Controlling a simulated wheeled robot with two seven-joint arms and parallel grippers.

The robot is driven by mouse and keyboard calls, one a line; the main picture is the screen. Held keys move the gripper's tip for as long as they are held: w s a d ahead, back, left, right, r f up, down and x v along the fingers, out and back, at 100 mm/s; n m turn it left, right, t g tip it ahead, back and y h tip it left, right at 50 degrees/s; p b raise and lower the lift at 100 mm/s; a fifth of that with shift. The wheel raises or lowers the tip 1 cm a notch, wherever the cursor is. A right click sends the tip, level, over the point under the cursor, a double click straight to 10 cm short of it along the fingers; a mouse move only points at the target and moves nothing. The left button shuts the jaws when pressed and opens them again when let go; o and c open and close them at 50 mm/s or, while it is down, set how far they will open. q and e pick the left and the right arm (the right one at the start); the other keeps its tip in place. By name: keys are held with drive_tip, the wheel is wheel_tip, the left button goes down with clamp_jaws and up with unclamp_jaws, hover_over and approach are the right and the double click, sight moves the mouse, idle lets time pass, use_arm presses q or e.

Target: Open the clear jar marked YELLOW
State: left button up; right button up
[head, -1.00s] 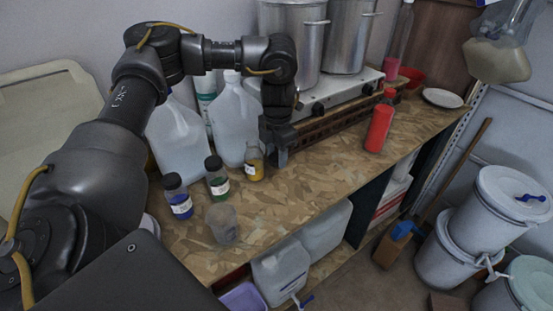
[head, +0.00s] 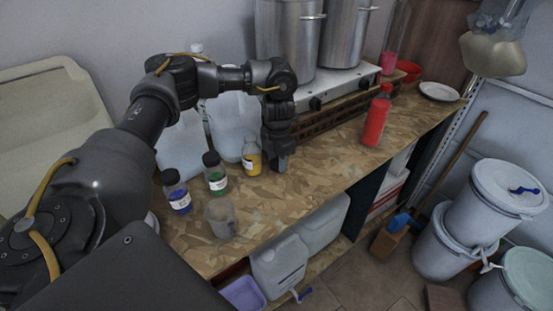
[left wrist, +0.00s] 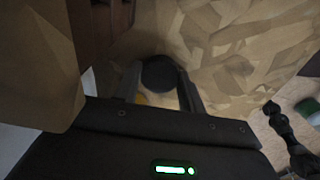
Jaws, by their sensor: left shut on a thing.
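The clear jar with yellow contents (head: 252,157) stands upright on the worktop, a white label on its front. Its mouth looks bare, with no black lid on it. My left gripper (head: 281,164) is just right of the jar, pointing down close to the worktop. In the left wrist view, the gripper (left wrist: 160,88) is shut on a round black lid (left wrist: 158,72). A bit of yellow shows below the lid there. The lid is hard to make out in the head view. My right gripper is not in view.
Jars with blue (head: 177,193) and green (head: 215,175) contents, both black-lidded, and an empty-looking cup (head: 220,218) stand to the left. Large translucent jugs (head: 232,122) are behind. A red bottle (head: 377,120) stands right. The worktop (head: 320,165) is clear between.

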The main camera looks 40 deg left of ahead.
sight(277, 163)
use_arm(q)
drive_tip(key=shift+f, duration=0.1)
drive_tip(key=shift+s+d+f+b, duration=0.1)
drive_tip(key=shift+s+f+b, duration=0.25)
drive_tip(key=shift+f, duration=0.15)
drive_tip(key=o, duration=1.1)
drive_tip(key=shift+f, duration=0.15)
drive_tip(key=shift+d, duration=0.1)
drive_tip(key=shift+c, duration=0.2)
drive_tip(key=r, duration=1.3)
drive_tip(key=shift+w+r, duration=0.3)
